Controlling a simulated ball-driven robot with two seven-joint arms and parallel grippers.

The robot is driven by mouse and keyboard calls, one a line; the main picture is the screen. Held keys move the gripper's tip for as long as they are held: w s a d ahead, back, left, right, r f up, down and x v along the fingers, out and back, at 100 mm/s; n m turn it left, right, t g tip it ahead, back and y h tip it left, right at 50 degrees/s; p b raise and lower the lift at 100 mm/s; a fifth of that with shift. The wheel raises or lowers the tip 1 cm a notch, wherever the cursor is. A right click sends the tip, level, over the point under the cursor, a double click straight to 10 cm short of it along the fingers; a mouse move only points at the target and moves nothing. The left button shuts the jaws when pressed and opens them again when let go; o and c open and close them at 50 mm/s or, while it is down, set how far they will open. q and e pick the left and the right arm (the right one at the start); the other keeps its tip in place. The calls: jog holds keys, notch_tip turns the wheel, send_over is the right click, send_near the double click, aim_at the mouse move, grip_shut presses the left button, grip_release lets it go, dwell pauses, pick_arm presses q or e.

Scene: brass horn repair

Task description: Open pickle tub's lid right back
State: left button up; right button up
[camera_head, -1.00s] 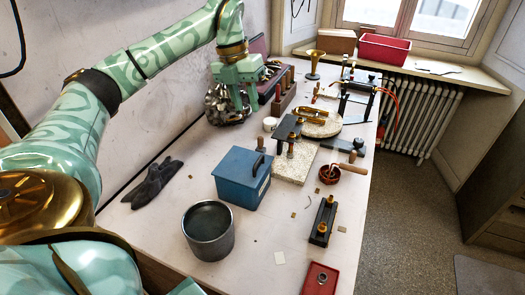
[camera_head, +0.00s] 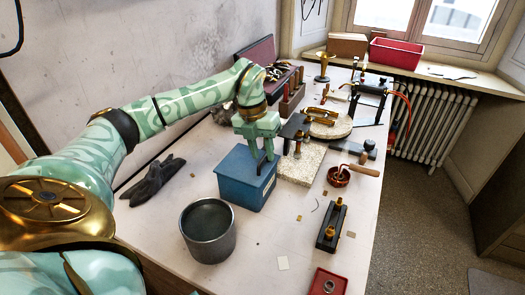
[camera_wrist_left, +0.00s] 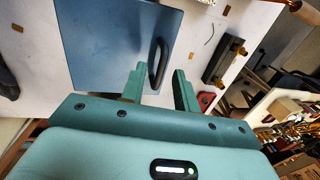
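The pickle tub (camera_head: 238,180) is a blue box with a flat lid in the middle of the bench. The lid (camera_wrist_left: 112,38) looks closed and carries a black bar handle (camera_wrist_left: 157,62) near one edge. My left gripper (camera_head: 265,157) is at the handle's side of the tub, pointing down. In the left wrist view its fingers (camera_wrist_left: 158,88) are apart, with the handle seen between and just beyond the tips. It does not visibly grip the handle. In the head view the gripper partly hides the handle. My right gripper is not in view.
A grey metal pot (camera_head: 208,231) stands in front of the tub, and a dark glove (camera_head: 153,182) lies to its left. A pale stone slab (camera_head: 301,162) and a black block with brass knobs (camera_head: 331,225) are to the right. A red tray (camera_head: 327,284) lies at the front.

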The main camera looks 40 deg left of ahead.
pick_arm(q)
grip_shut()
jog(key=shift+r, duration=0.1)
